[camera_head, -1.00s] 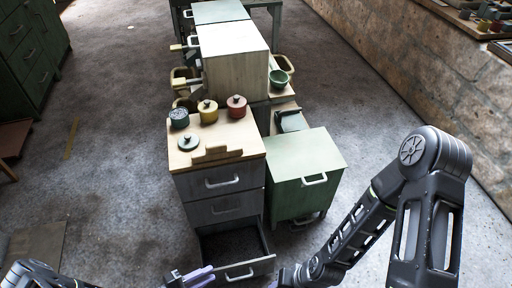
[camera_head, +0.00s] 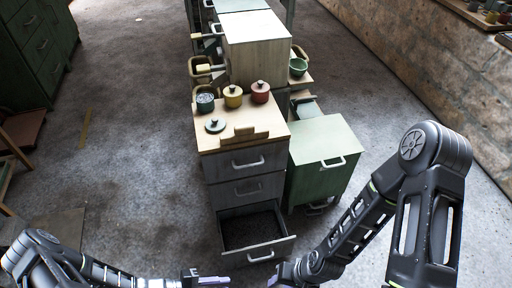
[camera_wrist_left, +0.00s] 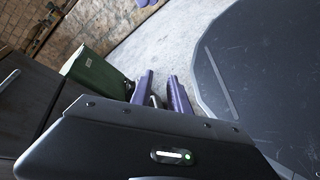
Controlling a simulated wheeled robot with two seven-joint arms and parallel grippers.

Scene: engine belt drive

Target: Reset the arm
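My left arm comes in at the lower left of the head view, and its gripper (camera_head: 208,279) is low in front of the drawer cabinet. In the left wrist view its two purple fingers (camera_wrist_left: 160,85) stand apart, with floor visible between their tips and nothing held. My right arm (camera_head: 400,190) is bent on the right side, and its wrist end reaches the bottom edge near the centre. The right fingers are cut off or hidden in the head view. Purple tips at the top edge of the wrist view are too small to read.
The drawer cabinet (camera_head: 245,190) has its bottom drawer (camera_head: 255,250) pulled out and empty-looking, close to my grippers. Several lidded pots stand on its top. A green cabinet (camera_head: 322,160) is beside it. Open floor (camera_head: 130,130) lies to the left; a stone wall (camera_head: 430,60) is at the right.

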